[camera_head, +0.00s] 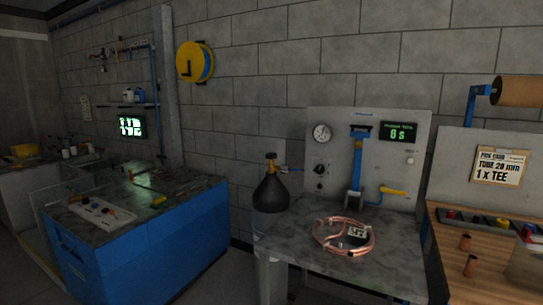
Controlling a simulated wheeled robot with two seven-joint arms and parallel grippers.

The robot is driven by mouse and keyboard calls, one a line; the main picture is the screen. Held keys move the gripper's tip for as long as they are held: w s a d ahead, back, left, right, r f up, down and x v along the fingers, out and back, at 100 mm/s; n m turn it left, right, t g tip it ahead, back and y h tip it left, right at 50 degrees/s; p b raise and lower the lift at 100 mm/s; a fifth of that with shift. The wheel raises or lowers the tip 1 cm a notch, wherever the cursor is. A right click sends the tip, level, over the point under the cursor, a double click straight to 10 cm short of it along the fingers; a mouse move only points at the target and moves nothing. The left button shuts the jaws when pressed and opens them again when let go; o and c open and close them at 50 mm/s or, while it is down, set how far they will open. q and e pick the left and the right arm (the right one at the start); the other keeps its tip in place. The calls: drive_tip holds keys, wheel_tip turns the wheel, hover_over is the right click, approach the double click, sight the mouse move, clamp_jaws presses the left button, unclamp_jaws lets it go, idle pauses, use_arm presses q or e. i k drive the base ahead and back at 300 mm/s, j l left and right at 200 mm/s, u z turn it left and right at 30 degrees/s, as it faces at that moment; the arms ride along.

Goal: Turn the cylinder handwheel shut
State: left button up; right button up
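A dark gas cylinder (271,190) with black rounded shoulders and a paler lower body stands left of the grey test bench. A small yellow-brass valve with the handwheel (271,157) sits on its top. The handwheel is too small to tell how far it is turned. Neither of my grippers shows in the head view.
A blue cabinet (150,252) stands left, with floor between.

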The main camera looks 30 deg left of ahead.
sight(270, 156)
drive_tip(key=i+j+z, duration=0.4)
drive_tip(key=j, duration=0.65)
drive_tip(key=i+j+z, duration=0.25)
drive_tip(key=j+z, duration=0.2)
drive_tip(key=j, duration=0.65)
drive_tip(key=i+j+z, duration=0.1)
drive_tip(key=j+z, duration=0.3)
drive_tip(key=j, duration=0.75)
drive_tip(key=k+j+z, duration=0.1)
drive_tip(key=j+z, duration=0.3)
drive_tip(key=j, duration=0.75)
